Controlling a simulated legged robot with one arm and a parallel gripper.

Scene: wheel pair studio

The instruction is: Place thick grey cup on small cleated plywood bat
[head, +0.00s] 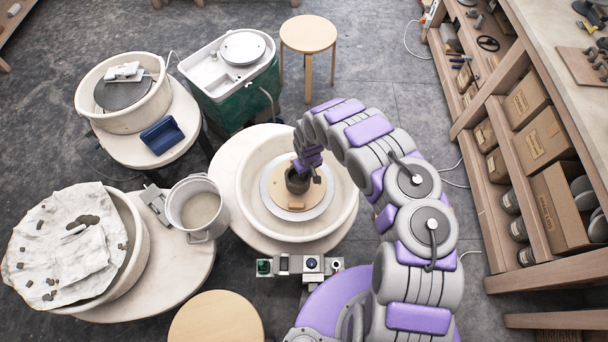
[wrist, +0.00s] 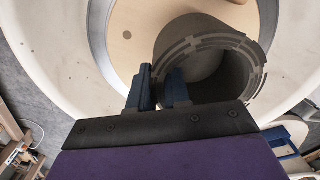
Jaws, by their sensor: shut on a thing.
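The thick grey cup (head: 297,184) is dark and hollow, and appears in the head view over the round pale plywood bat (head: 275,201) in the middle wheel basin. My gripper (head: 304,168) reaches down to its rim from behind. In the wrist view my gripper (wrist: 160,82) is shut on the wall of the cup (wrist: 204,48), one blue finger outside and one inside. The bat (wrist: 138,40) lies behind the cup there. Whether the cup's base touches the bat is hidden.
The white basin (head: 247,208) rings the bat with a raised wall. A white bucket (head: 199,208) stands left of it. A green-sided tank (head: 238,102) and a stool (head: 308,34) stand behind. Wooden shelving (head: 500,165) with boxes lines the right.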

